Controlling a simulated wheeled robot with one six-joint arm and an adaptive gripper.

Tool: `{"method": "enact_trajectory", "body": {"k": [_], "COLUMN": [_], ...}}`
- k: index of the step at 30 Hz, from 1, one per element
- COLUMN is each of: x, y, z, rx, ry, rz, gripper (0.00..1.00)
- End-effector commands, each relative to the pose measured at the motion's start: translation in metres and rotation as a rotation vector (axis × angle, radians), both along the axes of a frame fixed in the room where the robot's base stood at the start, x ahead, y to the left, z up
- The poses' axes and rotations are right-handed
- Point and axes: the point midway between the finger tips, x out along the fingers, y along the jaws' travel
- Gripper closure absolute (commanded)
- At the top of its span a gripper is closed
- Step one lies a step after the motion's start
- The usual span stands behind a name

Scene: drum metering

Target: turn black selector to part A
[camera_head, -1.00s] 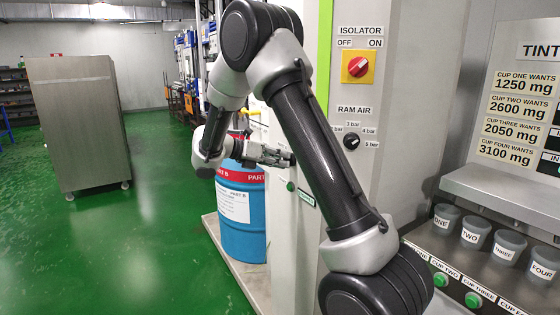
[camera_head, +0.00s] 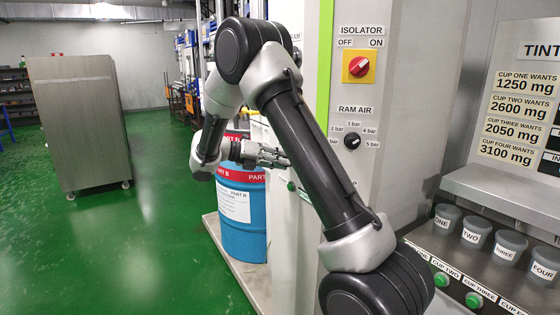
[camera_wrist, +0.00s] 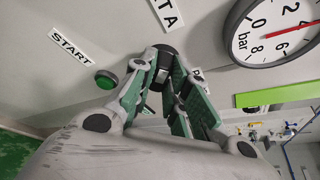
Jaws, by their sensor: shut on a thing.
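The black selector (camera_wrist: 164,54) shows in the wrist view as a dark round knob on the grey panel, between my fingertips. My gripper (camera_wrist: 165,68) is shut on it, with one green-padded finger on either side. Parts of the selector are hidden by the fingers, and I cannot read which way it points. A label ending in "TA" is cut off above it, and another label is partly covered by the right finger. In the head view my gripper (camera_head: 274,157) reaches to the panel edge beside the blue drum (camera_head: 241,235), and the selector is hidden there.
A green button (camera_wrist: 106,80) under a START label (camera_wrist: 70,47) sits close left of my gripper in the wrist view. A pressure gauge (camera_wrist: 277,28) is at upper right. The red isolator switch (camera_head: 357,67) and ram air knob (camera_head: 351,141) are on the near panel.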

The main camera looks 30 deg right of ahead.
Motion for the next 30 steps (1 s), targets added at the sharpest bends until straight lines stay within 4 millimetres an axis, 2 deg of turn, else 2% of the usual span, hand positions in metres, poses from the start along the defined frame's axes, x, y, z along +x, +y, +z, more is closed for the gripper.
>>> {"method": "enact_trajectory", "body": {"k": [4, 5, 8, 20, 23, 30], "x": [-0.002, -0.002, -0.002, 0.0, 0.004, 0.017], "y": [-0.004, -0.004, -0.004, 0.001, 0.013, 0.062], "z": [-0.001, -0.001, -0.001, 0.0, 0.004, 0.017], "rx": [0.0, 0.0, 0.0, -0.001, 0.0, 0.0], "ry": [0.004, 0.004, 0.004, 0.001, -0.001, -0.001], "rz": [-0.007, -0.007, -0.007, -0.002, -0.002, 0.0], "gripper": [1.0, 0.8, 0.62, 0.62, 0.62, 0.62]}}
